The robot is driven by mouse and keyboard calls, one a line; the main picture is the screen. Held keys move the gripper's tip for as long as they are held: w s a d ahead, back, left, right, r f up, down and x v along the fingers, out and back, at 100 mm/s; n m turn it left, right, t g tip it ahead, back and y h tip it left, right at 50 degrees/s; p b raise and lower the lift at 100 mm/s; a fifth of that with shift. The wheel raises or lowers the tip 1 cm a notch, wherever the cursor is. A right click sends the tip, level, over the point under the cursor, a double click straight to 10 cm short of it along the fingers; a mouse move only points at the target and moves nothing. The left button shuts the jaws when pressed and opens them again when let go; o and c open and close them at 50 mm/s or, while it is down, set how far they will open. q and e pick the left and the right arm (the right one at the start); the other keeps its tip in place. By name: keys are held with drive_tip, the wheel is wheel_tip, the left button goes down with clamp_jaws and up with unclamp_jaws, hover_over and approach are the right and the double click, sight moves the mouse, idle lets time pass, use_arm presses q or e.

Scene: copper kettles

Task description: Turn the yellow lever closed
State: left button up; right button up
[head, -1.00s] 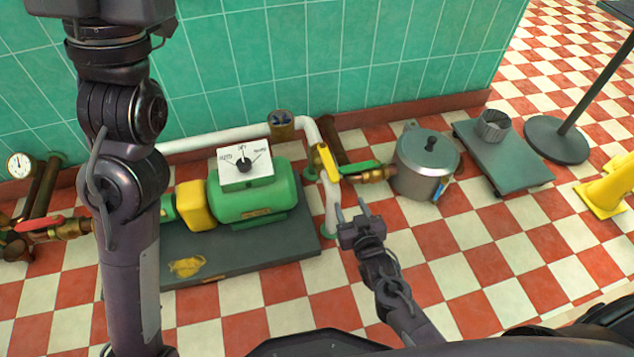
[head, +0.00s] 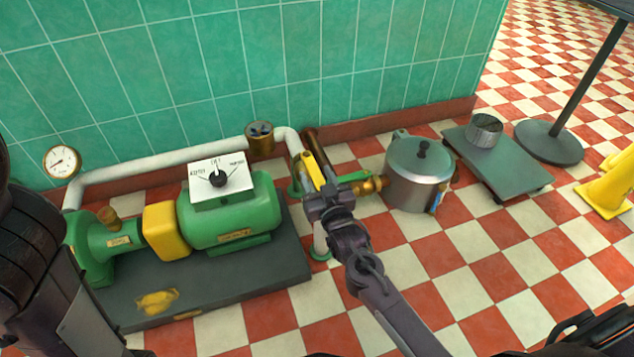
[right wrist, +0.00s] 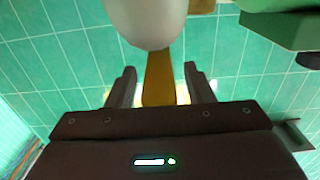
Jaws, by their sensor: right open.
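The yellow lever (head: 315,168) sits on the white pipe at the right end of the green pump (head: 230,215). Its long handle slants down and right toward my right gripper (head: 317,182). The right gripper is open, with its fingers at the lever. In the right wrist view, the yellow lever (right wrist: 160,80) stands between the two spread fingers of the right gripper (right wrist: 160,82), with gaps on both sides. The gripper hides the lever's lower end in the head view. My left arm shows at the left edge; its gripper is out of view.
A green-handled brass valve (head: 368,183) is just right of the lever, then a steel pressure cooker (head: 418,172). A grey platform (head: 500,160) holds a metal cup. The white pipe (head: 180,158) runs along the tiled wall.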

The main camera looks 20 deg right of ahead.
drive_tip(key=shift+w, duration=0.15)
clamp_jaws()
idle(0.4)
